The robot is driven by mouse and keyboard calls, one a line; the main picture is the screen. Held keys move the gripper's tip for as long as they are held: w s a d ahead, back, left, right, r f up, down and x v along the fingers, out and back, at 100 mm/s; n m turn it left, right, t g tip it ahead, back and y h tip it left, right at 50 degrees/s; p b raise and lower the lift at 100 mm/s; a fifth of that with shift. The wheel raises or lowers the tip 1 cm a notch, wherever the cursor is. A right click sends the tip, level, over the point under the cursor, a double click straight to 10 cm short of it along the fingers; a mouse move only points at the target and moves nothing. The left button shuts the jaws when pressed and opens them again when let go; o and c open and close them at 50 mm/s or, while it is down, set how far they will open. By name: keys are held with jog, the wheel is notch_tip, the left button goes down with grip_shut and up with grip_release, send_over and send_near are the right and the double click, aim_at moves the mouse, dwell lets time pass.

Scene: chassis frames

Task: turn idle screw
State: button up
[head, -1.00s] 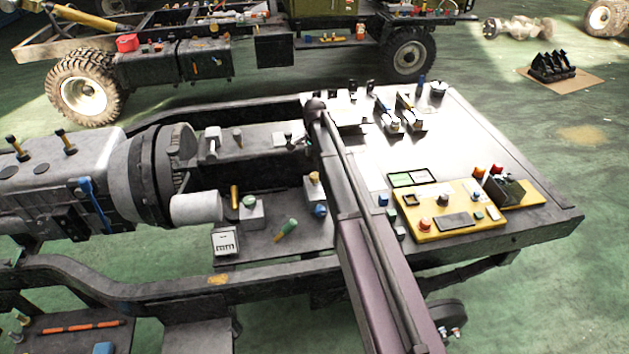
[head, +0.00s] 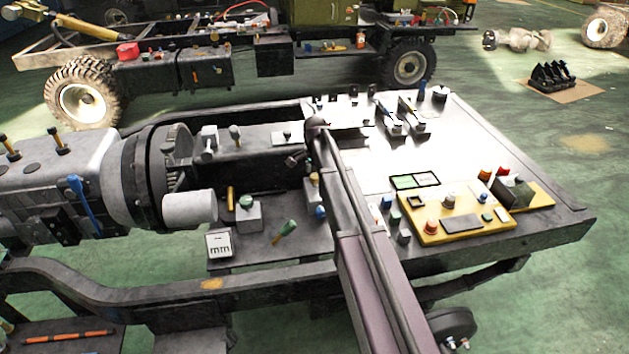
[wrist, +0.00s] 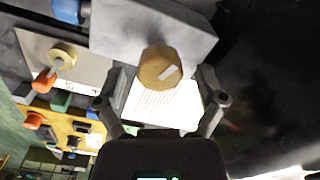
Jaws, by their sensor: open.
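A brass-coloured round knob (wrist: 160,66) with a pale mark on its face, which looks like the idle screw, sits at a grey block (wrist: 130,32) in the wrist view. A white plate with fine scale lines (wrist: 158,104) lies below it in that view. My gripper (wrist: 162,84) is open, with one finger on each side below the knob. The knob shows between the fingers, and no contact is visible. In the head view my gripper (head: 297,160) is small and dark beside my arm, which hides part of the bench there.
In the head view, a yellow control panel (head: 452,213) with buttons stands right of my arm. A white cylinder (head: 189,208) and a green-topped box (head: 248,214) lie to the left. In the wrist view an orange knob (wrist: 43,80) is at left. Dark open space is at right.

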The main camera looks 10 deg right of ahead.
jog(key=shift+f, duration=0.25)
jog(key=c, duration=1.1)
jog(key=shift+c, duration=0.2)
jog(key=shift+n, duration=0.4)
